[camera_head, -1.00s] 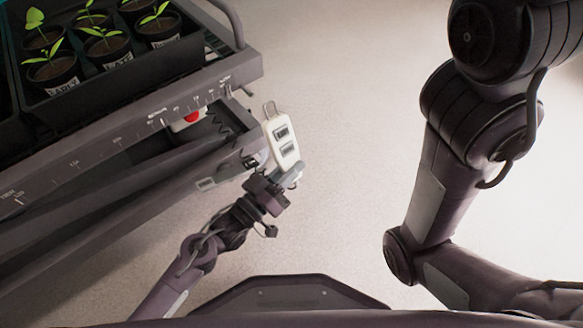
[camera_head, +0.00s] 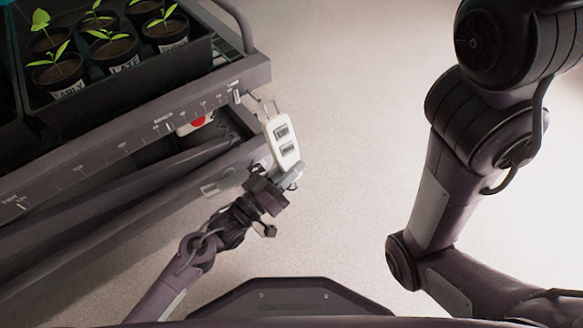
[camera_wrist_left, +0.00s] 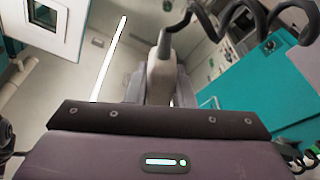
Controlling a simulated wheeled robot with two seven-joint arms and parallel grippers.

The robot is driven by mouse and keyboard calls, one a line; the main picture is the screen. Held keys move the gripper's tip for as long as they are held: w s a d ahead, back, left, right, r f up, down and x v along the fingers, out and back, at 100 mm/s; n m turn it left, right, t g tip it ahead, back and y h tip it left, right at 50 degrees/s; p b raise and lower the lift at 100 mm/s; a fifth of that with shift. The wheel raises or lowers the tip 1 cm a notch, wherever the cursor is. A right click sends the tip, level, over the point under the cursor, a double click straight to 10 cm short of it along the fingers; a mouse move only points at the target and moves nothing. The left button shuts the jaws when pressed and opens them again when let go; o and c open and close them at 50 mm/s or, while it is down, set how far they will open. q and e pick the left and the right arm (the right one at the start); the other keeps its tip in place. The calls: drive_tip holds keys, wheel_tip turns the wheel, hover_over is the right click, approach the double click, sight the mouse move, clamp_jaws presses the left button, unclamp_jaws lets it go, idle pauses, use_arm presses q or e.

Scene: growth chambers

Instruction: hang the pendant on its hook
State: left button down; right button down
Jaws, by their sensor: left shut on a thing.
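The pendant (camera_head: 282,140) is a slim white box with two dark windows and a thin wire loop at its top end. My left gripper (camera_head: 284,178) is shut on its lower end and holds it up, slightly tilted, beside the right end of the cart. A small hook (camera_head: 251,95) shows at the corner of the cart's scale rail. The pendant's loop is very close to it; I cannot tell whether they touch. My right gripper is out of view.
The cart's grey scale rail (camera_head: 140,135) runs along the left, with a dark tray (camera_head: 130,81) of potted seedlings above. A red-and-white item (camera_head: 196,122) sits under the rail. My right arm is on the right. The floor (camera_head: 345,120) between is clear.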

use_arm(q)
drive_tip(key=shift+w+a, duration=0.35)
drive_tip(key=shift+w, duration=0.2)
drive_tip(key=shift+w+a, duration=0.25)
drive_tip(key=shift+w, duration=0.05)
drive_tip(key=shift+w+a, duration=0.5)
drive_tip(key=shift+w, duration=0.15)
drive_tip(key=shift+w+a, duration=0.3)
drive_tip(key=shift+w, duration=0.1)
idle(0.5)
drive_tip(key=shift+w+a, duration=0.15)
drive_tip(key=shift+w, duration=0.1)
drive_tip(key=shift+f, duration=0.2)
idle(0.3)
drive_tip(key=shift+f+b, duration=0.55)
drive_tip(key=shift+f, duration=0.2)
